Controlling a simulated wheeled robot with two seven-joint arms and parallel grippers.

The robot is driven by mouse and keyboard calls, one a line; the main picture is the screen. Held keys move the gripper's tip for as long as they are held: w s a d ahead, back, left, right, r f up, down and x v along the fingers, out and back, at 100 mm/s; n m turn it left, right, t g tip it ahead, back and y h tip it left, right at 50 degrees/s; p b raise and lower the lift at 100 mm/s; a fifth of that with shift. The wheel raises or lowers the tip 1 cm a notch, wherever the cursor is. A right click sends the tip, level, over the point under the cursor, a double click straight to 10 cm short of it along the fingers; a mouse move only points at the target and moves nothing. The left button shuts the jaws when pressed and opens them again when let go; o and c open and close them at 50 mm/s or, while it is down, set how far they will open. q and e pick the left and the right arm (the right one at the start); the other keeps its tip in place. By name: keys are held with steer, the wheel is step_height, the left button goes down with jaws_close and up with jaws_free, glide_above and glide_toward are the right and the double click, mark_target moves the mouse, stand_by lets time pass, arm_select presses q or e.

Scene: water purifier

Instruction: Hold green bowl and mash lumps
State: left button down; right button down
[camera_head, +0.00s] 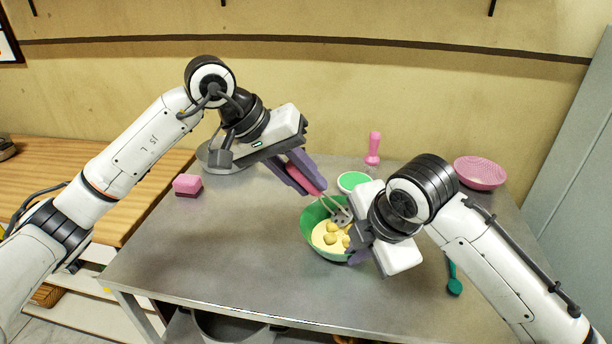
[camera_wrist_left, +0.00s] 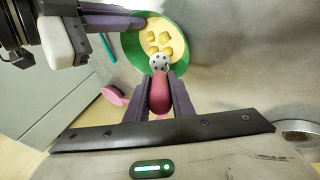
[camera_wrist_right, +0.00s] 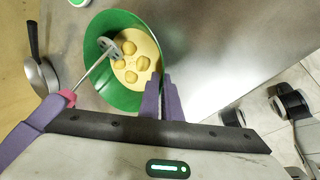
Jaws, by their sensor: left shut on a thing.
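The green bowl (camera_head: 311,217) stands on the grey table and holds pale yellow mash with several yellow lumps (camera_head: 331,234). My left gripper (camera_head: 308,178) is shut on the pink handle of a masher (camera_wrist_left: 160,93). The masher's perforated metal head (camera_wrist_right: 109,46) is inside the bowl, at one side of the lumps; I cannot tell whether it touches them. My right gripper (camera_wrist_right: 160,85) has its fingers on either side of the bowl's wall and is shut on its rim. In the head view, my right gripper (camera_head: 353,254) hides part of the bowl's right side.
A pink sponge (camera_head: 187,184) lies at the left. A teal spoon (camera_head: 454,282) lies at the right. The front-left table is clear.

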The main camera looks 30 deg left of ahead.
arm_select(q)
steer(key=shift+f, duration=0.4)
stand_by(0.3)
steer(key=shift+s, duration=0.2)
steer(key=s+d, duration=0.1)
steer(key=s, duration=0.6)
steer(key=shift+s+d+f, duration=0.15)
steer(key=shift+s+d, duration=0.05)
steer(key=shift+d, duration=0.2)
steer(key=shift+w+a, duration=0.3)
steer(key=shift+w, duration=1)
steer(key=shift+w+a, duration=0.3)
steer(key=shift+w, duration=0.95)
steer(key=shift+w+a, duration=0.3)
steer(key=shift+w, duration=1)
